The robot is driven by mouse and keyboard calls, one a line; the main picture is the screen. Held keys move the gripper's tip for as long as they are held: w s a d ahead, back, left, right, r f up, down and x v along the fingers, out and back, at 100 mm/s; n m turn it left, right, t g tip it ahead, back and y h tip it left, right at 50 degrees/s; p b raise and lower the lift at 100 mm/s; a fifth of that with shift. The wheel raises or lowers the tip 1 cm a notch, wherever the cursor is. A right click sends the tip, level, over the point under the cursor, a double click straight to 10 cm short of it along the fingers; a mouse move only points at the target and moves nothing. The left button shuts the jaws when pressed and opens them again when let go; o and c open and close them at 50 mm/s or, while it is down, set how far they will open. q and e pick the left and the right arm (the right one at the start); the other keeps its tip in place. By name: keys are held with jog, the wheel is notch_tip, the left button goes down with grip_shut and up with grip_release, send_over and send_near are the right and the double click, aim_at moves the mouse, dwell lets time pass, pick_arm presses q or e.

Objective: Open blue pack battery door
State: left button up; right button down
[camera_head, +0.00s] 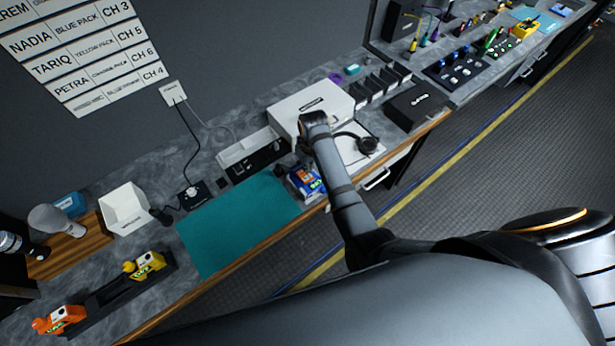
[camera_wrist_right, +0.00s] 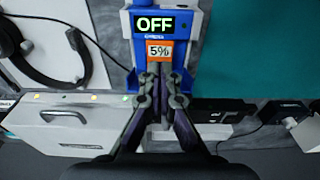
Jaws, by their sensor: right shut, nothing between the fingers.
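The blue pack (camera_head: 314,190) lies at the front edge of the counter, beside the teal mat. In the right wrist view the blue pack (camera_wrist_right: 206,24) shows an OFF display and an orange 5% label (camera_wrist_right: 159,51). My right gripper (camera_wrist_right: 160,74) is shut and empty, its fingertips just below that label and over the pack's lower part. I cannot tell whether they touch it. The battery door is not clearly distinguishable; the fingers cover part of that end. In the head view my right arm reaches over the counter and hides much around the pack. My left gripper is not in view.
The teal mat (camera_head: 235,217) is bare. Headphones (camera_head: 367,145) lie right of my arm, and a white case (camera_head: 290,103) stands behind. A grey charger tray (camera_head: 236,155) is left of the case. Yellow and orange packs stand at lower left.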

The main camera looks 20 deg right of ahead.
jog(key=shift+w, duration=0.1)
jog(key=shift+w+a+b, duration=0.3)
jog(key=shift+w+b, duration=0.1)
jog(key=shift+w, duration=0.35)
jog(key=shift+w+a, duration=0.1)
jog(key=shift+w, duration=0.1)
jog(key=shift+w+a+b, duration=0.3)
jog(key=shift+w+b, duration=0.3)
jog(key=shift+w, duration=0.25)
jog(key=s+r, duration=0.1)
jog(key=s+r+p, duration=0.1)
jog(key=r, duration=0.1)
jog(key=s+d+r+p, duration=0.1)
jog(key=r, duration=0.1)
jog(key=shift+a, duration=0.1)
